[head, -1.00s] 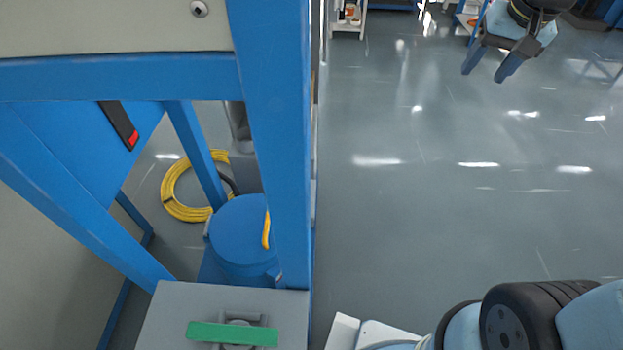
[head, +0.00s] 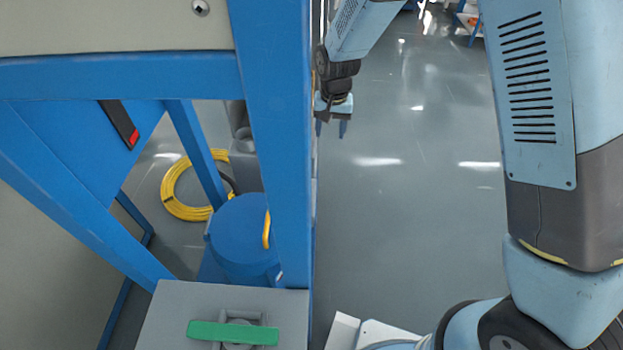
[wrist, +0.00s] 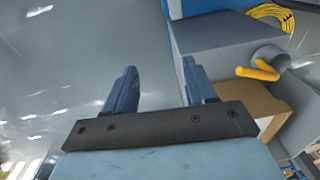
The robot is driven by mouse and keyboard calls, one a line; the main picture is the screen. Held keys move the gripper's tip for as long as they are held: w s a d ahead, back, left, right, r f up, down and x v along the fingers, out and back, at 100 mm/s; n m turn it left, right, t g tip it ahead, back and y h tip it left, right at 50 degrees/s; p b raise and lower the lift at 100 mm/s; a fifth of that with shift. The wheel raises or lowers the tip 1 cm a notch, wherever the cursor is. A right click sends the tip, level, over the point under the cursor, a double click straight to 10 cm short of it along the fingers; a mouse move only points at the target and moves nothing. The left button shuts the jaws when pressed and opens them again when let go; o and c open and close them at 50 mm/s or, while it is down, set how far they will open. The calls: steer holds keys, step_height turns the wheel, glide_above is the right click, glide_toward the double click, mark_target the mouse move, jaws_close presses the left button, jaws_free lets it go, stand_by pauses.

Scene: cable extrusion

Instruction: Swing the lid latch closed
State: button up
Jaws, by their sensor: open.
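I cannot tell for sure which part is the lid latch. A green bar (head: 233,333) lies across a grey fitting on a grey box top (head: 175,310) at the bottom of the head view. A yellow handle (head: 266,229) sits on a blue drum (head: 236,238) behind the blue frame. The wrist view shows a yellow lever (wrist: 258,72) on a round grey fitting beside a grey housing (wrist: 225,48). My gripper (head: 332,130) is open and empty, right of the blue post. In the wrist view my gripper (wrist: 160,78) points left of the lever, apart from it.
A blue post (head: 275,140) stands between my gripper and the drum in the head view. A yellow cable coil (head: 180,205) lies on the floor. A tan box (wrist: 252,106) sits below the grey housing. Open floor (head: 400,240) lies right of the frame.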

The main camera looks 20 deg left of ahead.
steer(key=shift+h, duration=0.3)
steer(key=s+a+f, duration=0.1)
steer(key=f, duration=0.6)
steer(key=a+f, duration=0.1)
steer(key=f, duration=0.5)
steer(key=s+a+f, duration=0.1)
steer(key=a+f, duration=0.1)
steer(key=f, duration=0.5)
steer(key=shift+s+a+f, duration=0.1)
steer(key=shift+s+f, duration=0.25)
steer(key=shift+c, duration=0.2)
jaws_close()
